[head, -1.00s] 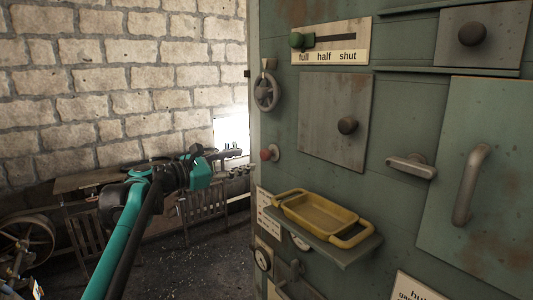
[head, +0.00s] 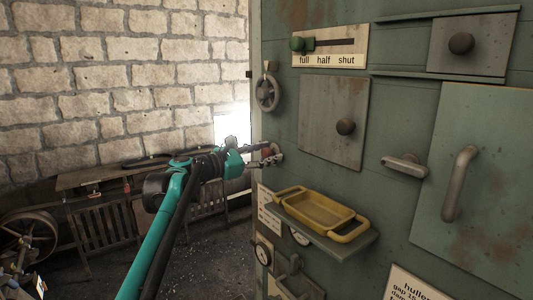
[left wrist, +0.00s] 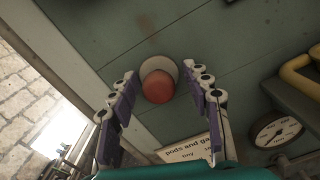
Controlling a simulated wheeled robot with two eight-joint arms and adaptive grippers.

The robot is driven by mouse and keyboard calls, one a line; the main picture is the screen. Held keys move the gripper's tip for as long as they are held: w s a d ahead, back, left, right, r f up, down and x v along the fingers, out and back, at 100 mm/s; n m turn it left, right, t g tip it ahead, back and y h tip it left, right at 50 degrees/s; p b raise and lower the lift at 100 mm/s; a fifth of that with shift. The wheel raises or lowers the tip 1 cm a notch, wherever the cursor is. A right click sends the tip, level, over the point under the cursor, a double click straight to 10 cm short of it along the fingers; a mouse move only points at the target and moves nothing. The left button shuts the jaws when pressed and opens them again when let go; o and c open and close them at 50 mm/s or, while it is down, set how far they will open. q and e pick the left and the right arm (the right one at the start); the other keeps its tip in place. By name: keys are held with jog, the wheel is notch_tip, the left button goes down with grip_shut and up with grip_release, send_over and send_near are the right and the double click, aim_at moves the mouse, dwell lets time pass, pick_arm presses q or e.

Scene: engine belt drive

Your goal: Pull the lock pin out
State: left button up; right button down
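A red round knob (left wrist: 158,88) on a pale round base sticks out of the green machine panel (head: 390,110); I take it to be the lock pin's head. In the head view it is mostly hidden by my left gripper (head: 274,154). In the left wrist view my left gripper (left wrist: 160,76) is open, with one finger on each side of the knob. Gaps show between both fingers and the knob, so it is not gripped. My right gripper is not in view.
A handwheel (head: 268,93) is just above the knob. A shelf (head: 335,245) with a yellow tray (head: 321,212) juts out below right. A gauge (left wrist: 277,130) and a label (left wrist: 187,151) are near. A bench (head: 80,180) stands by the stone wall (head: 90,75).

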aim_at(264, 153)
pick_arm(q)
jog(key=shift+w, duration=0.1)
jog(key=c, duration=0.5)
jog(key=shift+a, duration=0.1)
grip_shut()
jog(key=shift+v, duration=1.7)
jog(key=o, duration=0.7)
grip_release()
jog(key=shift+f, duration=0.1)
jog(key=shift+o, duration=0.2)
jog(key=shift+a, duration=0.1)
jog(key=shift+a, duration=0.1)
jog(key=v, duration=1.2)
